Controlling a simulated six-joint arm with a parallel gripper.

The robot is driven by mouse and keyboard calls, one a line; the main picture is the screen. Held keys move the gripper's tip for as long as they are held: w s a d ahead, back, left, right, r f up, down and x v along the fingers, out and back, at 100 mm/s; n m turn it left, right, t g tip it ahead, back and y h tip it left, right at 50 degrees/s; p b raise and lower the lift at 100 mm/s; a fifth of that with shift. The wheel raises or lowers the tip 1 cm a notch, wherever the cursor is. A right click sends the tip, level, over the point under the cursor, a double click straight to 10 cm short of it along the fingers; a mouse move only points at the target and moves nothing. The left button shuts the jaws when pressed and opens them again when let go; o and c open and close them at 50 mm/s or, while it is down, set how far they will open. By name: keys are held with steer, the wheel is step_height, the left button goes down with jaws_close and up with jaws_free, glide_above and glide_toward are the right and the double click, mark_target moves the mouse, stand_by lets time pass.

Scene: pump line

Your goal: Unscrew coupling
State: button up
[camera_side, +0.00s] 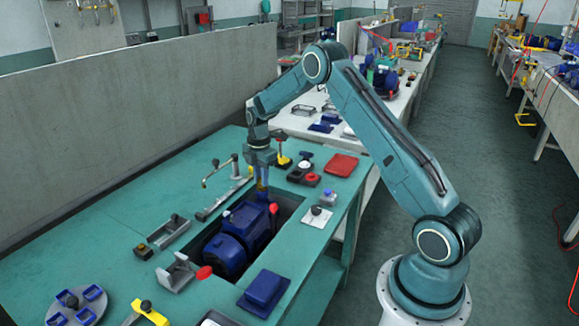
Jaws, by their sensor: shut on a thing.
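A blue pump (232,240) lies in a dark rectangular recess in the green bench. My gripper (262,182) points down at the far end of the recess, just behind the pump. It is shut on a small brownish-yellow piece (263,188), which looks like the coupling. The piece is small and partly covered by the jaws. I cannot tell how its lower end meets the pump or how far it is threaded on.
Red-knobbed levers (204,272) stand near the pump. A metal bracket (168,232), a dark blue block (263,290), and a round tray (78,305) with blue parts lie on the green bench (120,215). A red block (341,165) sits at the far right. A grey wall (120,120) runs behind.

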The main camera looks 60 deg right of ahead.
stand_by(0.4)
steer(key=n, duration=0.7)
stand_by(0.5)
steer(key=shift+n, duration=0.3)
steer(key=n, duration=0.6)
stand_by(0.3)
steer(key=o, duration=0.6)
steer(key=shift+o, duration=0.2)
steer(key=shift+r, duration=0.2)
